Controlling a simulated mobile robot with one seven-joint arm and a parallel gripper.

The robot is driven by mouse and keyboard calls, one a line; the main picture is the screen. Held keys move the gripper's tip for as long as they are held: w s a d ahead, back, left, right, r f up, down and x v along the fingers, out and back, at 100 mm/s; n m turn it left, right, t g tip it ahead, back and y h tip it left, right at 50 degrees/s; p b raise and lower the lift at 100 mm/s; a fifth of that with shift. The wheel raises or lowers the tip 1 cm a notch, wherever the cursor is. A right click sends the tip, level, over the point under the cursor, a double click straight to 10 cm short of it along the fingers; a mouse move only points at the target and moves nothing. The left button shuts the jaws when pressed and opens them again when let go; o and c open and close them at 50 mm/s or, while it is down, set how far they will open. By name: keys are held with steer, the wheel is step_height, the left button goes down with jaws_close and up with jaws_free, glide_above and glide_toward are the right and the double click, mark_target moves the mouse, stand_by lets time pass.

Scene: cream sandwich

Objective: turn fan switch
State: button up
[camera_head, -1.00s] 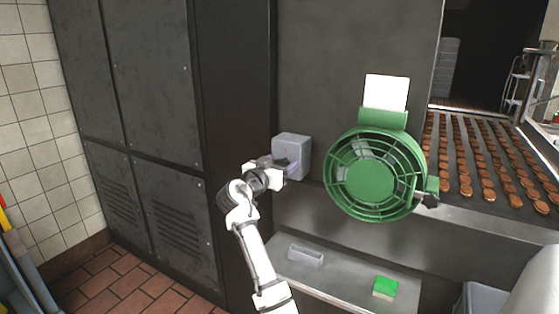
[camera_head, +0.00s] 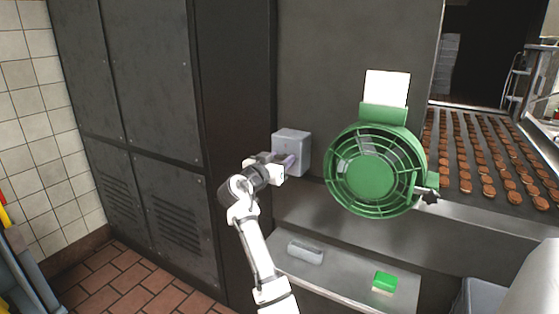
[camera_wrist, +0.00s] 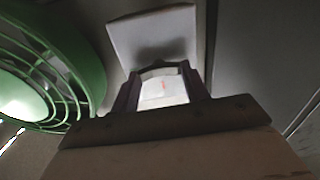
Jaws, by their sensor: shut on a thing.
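The fan switch is a grey box (camera_head: 291,141) on the dark panel, left of the green fan (camera_head: 373,176). My gripper (camera_head: 289,162) is at the front of the box, over its lower part. In the wrist view the pale box (camera_wrist: 152,32) lies just beyond my gripper (camera_wrist: 160,75). The two dark fingers stand on either side of a pale piece with a red mark (camera_wrist: 165,88), which I take to be the switch's knob. The fingers are shut on it and hide its sides. The fan also shows at the left of the wrist view (camera_wrist: 50,70).
Tall dark cabinets (camera_head: 150,80) stand left of the switch. A metal shelf (camera_head: 340,282) below holds a grey block (camera_head: 305,252) and a green-and-white block (camera_head: 384,283). A conveyor with many brown biscuits (camera_head: 490,170) runs at the right.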

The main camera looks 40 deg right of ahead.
steer(key=n, duration=0.4)
steer(key=shift+w+f, duration=0.1)
steer(key=n, duration=0.5)
steer(key=shift+p, duration=0.4)
steer(key=n+p, duration=0.2)
steer(key=n, duration=0.2)
steer(key=shift+f+n+p, duration=0.2)
steer(key=shift+n+p, duration=0.95)
steer(key=shift+n, duration=0.95)
steer(key=shift+w+n, duration=0.1)
steer(key=shift+n, duration=0.2)
steer(key=o, duration=1)
steer(key=shift+a, duration=0.1)
